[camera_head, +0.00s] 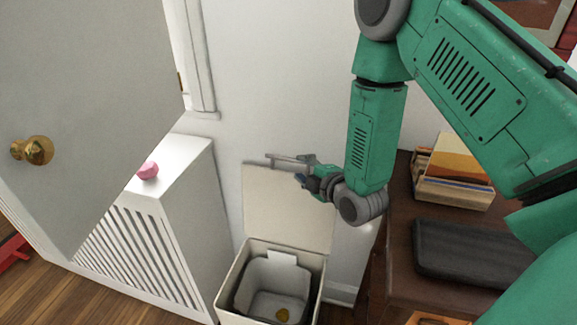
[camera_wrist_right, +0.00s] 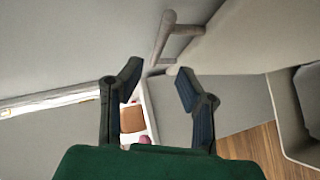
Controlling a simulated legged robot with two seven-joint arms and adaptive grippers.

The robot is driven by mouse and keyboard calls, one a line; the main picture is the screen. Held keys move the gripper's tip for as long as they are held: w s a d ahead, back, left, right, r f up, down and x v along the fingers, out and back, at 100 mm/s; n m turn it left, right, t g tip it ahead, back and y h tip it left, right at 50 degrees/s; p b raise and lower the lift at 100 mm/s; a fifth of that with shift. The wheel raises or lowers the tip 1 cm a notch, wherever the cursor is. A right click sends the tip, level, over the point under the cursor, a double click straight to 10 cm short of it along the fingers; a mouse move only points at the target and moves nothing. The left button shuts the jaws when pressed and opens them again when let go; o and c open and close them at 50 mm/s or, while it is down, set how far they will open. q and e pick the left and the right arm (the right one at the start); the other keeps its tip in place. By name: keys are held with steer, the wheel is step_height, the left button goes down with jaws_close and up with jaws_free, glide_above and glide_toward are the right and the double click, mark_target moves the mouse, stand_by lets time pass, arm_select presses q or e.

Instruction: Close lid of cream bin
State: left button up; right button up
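The cream bin (camera_head: 228,297) stands on the floor at the lower middle of the head view. Its lid (camera_head: 285,208) is open and stands upright near the wall, with a grey bar handle (camera_head: 284,160) at its top edge. In the right wrist view the lid (camera_wrist_right: 235,40) is at the upper right, with the handle (camera_wrist_right: 168,35) beyond the fingertips. My right gripper (camera_wrist_right: 159,72) is open, with nothing between its fingers. In the head view it (camera_head: 305,182) is beside the lid's upper right part; contact cannot be told. My left gripper is not in view.
A white slatted cabinet (camera_head: 190,190) with a pink object (camera_head: 148,170) stands to the left, near a grey door with a brass knob (camera_head: 38,150). A dark brown table (camera_head: 400,240) is at right.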

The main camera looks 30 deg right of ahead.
mark_target(286, 160)
steer(key=x, duration=0.3)
steer(key=a+b+x, duration=0.1)
steer(key=x, duration=0.2)
steer(key=shift+w+a+r, duration=0.1)
steer(key=shift+w+r, duration=0.05)
steer(key=shift+w, duration=0.15)
steer(key=shift+w+d, duration=0.1)
steer(key=shift+d, duration=0.3)
jaws_close()
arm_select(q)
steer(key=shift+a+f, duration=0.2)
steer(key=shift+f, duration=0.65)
arm_select(e)
steer(key=shift+a, duration=0.15)
